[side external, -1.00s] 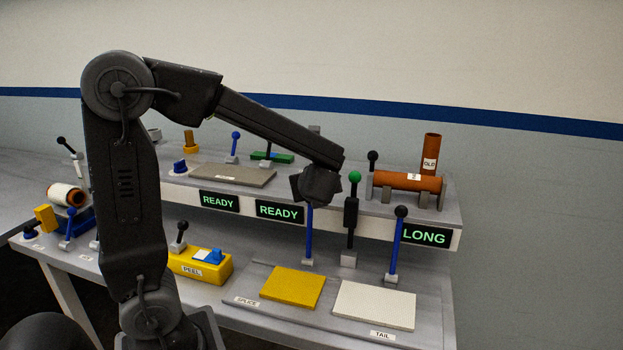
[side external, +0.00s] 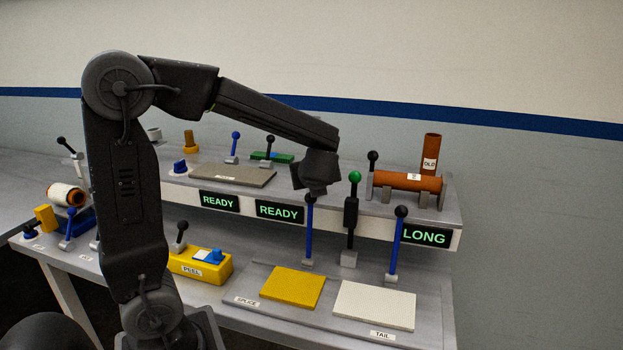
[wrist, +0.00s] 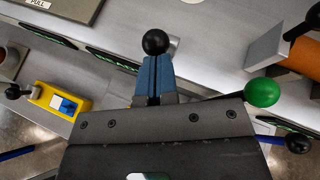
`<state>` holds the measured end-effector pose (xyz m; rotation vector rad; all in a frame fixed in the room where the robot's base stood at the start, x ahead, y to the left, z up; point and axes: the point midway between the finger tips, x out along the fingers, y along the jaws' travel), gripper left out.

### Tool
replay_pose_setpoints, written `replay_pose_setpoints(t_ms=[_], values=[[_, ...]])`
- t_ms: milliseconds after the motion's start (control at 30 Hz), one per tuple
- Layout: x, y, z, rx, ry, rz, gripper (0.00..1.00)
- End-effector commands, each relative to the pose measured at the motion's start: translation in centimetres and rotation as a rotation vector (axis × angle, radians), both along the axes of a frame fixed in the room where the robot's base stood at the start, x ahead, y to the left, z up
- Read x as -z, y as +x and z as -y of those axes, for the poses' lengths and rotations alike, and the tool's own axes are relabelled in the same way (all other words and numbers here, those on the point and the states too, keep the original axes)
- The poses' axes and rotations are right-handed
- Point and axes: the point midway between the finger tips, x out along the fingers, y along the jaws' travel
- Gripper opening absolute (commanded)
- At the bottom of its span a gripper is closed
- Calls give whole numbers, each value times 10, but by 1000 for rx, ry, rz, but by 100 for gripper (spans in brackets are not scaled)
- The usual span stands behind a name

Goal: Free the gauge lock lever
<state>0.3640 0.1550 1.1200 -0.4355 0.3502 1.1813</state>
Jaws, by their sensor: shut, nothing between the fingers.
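No label for the gauge lock lever can be read, so I cannot tell which lever it is. My gripper (wrist: 152,80) is shut and empty, its blue fingertips together at a black ball knob (wrist: 155,42). In the side view my gripper (side external: 312,188) is just above a blue lever (side external: 308,235) with a black knob; I cannot tell whether they touch. To its right stands an upright black lever with a green knob (side external: 355,177), also in the wrist view (wrist: 262,92). Further right is another blue lever (side external: 394,248) with a black knob.
Yellow (side external: 293,287) and white (side external: 374,305) pads lie in front. The raised shelf carries READY displays (side external: 279,212), a LONG display (side external: 426,236) and a copper-brown cylinder (side external: 408,183) in a cradle. A yellow PEEL box (side external: 190,268) stands left.

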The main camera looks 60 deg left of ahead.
Motion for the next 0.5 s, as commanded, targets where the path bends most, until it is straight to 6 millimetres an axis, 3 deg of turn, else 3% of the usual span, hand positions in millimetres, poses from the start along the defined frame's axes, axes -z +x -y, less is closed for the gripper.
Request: replay_pose_setpoints(t_ms=[500], values=[[-16, 15, -17, -7, -167, -161, 0]])
